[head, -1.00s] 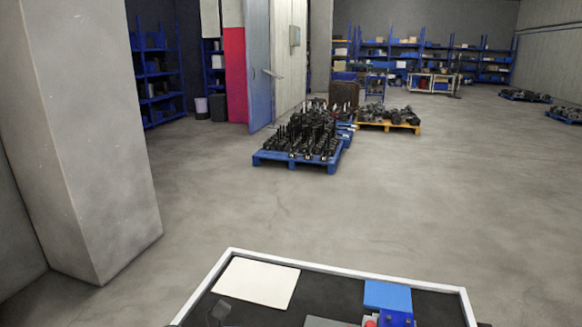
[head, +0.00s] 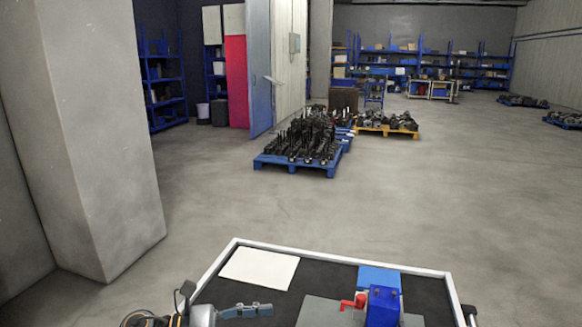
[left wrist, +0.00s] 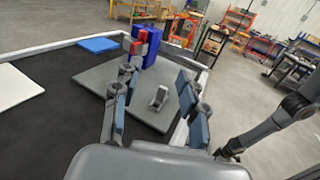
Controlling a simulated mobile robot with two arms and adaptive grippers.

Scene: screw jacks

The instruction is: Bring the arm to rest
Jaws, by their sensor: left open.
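My left gripper (head: 245,311) shows at the bottom left of the head view, over the near left part of the black-topped table (head: 325,278). In the left wrist view my left gripper (left wrist: 157,78) has its two fingers apart, with nothing held between them. Past the fingers lies a grey plate (left wrist: 101,78) with a small grey metal part (left wrist: 158,98) on it. A blue block (head: 383,306) with a red part (head: 355,302) stands at the grey plate (head: 318,312) in the head view. My right gripper is in neither view.
A white sheet (head: 259,268) and a blue flat pad (head: 379,277) lie on the table. A white rim (head: 330,254) edges it. A concrete pillar (head: 95,130) stands at the left. Blue pallets of black parts (head: 297,166) stand farther off, with open floor between.

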